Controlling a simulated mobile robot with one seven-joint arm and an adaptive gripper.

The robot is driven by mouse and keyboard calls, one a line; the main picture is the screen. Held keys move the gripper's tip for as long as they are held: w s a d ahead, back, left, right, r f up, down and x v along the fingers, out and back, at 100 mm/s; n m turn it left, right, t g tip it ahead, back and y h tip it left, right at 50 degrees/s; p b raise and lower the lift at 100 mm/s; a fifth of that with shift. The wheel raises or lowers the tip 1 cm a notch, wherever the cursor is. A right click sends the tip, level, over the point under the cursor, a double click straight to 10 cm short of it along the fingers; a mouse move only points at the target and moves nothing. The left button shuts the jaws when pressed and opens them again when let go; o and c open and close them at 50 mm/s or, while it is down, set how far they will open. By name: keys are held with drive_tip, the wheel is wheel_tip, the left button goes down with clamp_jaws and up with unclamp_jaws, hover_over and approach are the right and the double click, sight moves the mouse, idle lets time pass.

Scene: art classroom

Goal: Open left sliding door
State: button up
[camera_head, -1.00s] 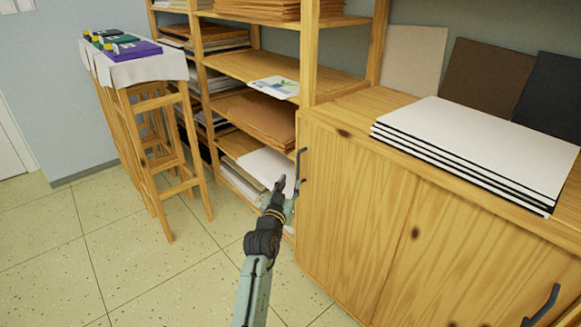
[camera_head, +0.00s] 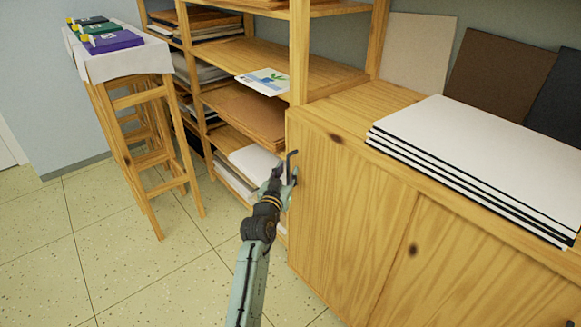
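The wooden cabinet's left sliding door (camera_head: 345,215) is at the centre right and looks shut, its right edge meeting the right door (camera_head: 455,270). The left door's dark handle (camera_head: 291,156) is near its left edge, upper part visible. My gripper (camera_head: 284,175) is at this handle, coming from the lower left. Its fingers overlap the handle in the picture and hide its lower part. I cannot tell whether the fingers are closed on it or only beside it.
White boards (camera_head: 480,155) are stacked on the cabinet top, with coloured panels (camera_head: 495,75) behind. An open wooden shelf (camera_head: 250,70) with papers stands left of the cabinet. Stools with a white cloth (camera_head: 125,65) and paint boxes stand farther left. The tiled floor (camera_head: 130,265) in front is clear.

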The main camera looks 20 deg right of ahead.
drive_tip(key=shift+w, duration=0.1)
drive_tip(key=shift+c, duration=0.2)
clamp_jaws()
idle(0.7)
